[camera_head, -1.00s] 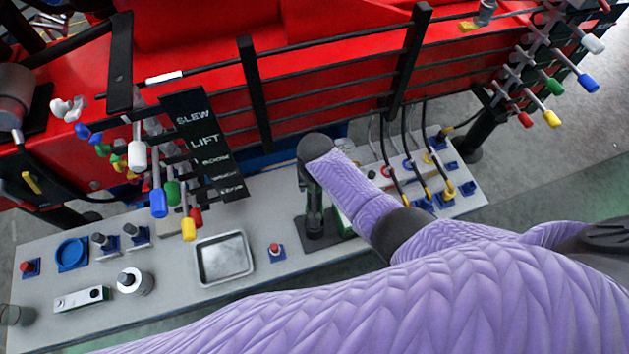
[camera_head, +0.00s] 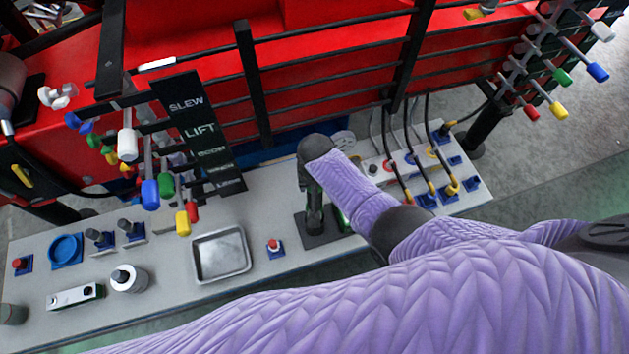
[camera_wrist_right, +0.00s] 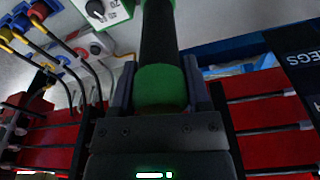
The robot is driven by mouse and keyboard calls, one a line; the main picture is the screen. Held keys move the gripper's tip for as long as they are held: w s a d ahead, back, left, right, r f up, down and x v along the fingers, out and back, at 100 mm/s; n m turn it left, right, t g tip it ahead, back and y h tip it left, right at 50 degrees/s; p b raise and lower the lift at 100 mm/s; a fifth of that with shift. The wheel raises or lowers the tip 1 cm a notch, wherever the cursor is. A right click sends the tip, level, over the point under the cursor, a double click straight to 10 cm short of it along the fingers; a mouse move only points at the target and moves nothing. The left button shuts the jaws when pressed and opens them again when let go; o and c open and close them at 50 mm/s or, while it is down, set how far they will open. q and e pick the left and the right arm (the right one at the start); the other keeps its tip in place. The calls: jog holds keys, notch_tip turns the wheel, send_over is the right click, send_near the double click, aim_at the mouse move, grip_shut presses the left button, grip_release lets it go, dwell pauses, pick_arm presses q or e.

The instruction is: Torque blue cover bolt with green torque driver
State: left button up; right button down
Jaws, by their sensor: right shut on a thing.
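In the right wrist view, my right gripper (camera_wrist_right: 165,95) is shut on the green torque driver (camera_wrist_right: 163,85), a thick black cylinder with green bands. One finger presses each side. In the head view, my purple-sleeved right arm reaches over the bench, its dark wrist end (camera_head: 314,150) above a black upright part (camera_head: 314,210) on a dark square base; I cannot tell there which part is the driver. A blue round piece (camera_head: 66,250) lies at the bench's left end; whether it is the blue cover is unclear. No blue cover bolt can be made out. My left gripper is not in view.
A metal tray (camera_head: 221,255) and a red button (camera_head: 273,246) sit on the grey bench (camera_head: 180,297). Colour-tipped levers (camera_head: 150,193) overhang its left part. Cables and connectors (camera_head: 425,188) crowd its right end. Red machinery with black rails (camera_head: 330,70) stands behind.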

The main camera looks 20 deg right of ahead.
jog(key=shift+f+b, duration=1.75)
jog(key=shift+f, duration=0.35)
grip_release()
jog(key=r+p, duration=0.1)
jog(key=p, duration=0.1)
jog(key=r+p, duration=0.4)
jog(key=shift+s+r, duration=0.15)
jog(key=shift+s, duration=0.2)
